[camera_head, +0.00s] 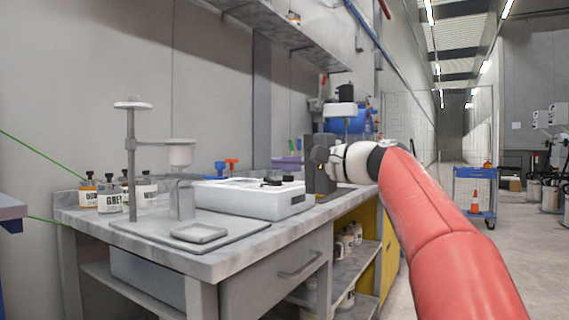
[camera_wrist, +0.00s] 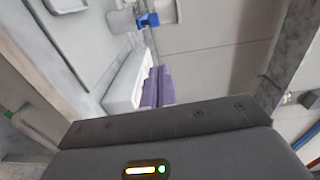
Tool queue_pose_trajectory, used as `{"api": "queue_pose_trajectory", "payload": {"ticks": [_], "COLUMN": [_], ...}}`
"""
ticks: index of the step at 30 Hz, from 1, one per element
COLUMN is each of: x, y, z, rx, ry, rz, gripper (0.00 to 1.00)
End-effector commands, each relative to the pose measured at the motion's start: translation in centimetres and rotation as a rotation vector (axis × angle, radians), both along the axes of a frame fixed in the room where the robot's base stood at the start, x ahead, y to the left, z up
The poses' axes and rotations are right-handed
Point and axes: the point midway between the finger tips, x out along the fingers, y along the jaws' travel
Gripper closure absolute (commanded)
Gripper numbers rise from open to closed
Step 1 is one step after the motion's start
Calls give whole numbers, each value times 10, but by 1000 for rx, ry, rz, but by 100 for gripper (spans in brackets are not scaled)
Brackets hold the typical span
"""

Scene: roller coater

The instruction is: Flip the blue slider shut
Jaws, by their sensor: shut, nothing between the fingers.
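The only small blue part that could be the slider is a blue fitting (camera_head: 220,169) behind the white machine in the head view. A blue tap-like fitting (camera_wrist: 148,20) also shows at the top of the wrist view; I cannot tell which is the slider or whether it is open. My gripper (camera_head: 320,167), a dark block at the end of the red arm, is above the right end of the bench, to the right of the white machine (camera_head: 252,198). It is shut and empty. Its fingertips are hard to make out in either view.
The grey bench (camera_head: 240,246) holds a stand with a cup (camera_head: 181,153), labelled jars (camera_head: 110,196) and orange fittings (camera_head: 232,164). A shelf (camera_head: 285,28) hangs above. The aisle at right is open.

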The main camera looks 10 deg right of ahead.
Motion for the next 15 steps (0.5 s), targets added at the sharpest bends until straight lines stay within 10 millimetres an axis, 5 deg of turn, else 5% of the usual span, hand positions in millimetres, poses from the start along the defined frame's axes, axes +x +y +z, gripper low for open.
{"api": "queue_pose_trajectory", "payload": {"ticks": [9,15], "x": [42,36], "y": [56,82], "z": [-1,-3], "rx": [0,-1], "ry": [2,-1], "rz": [4,2], "gripper": [100,100]}}
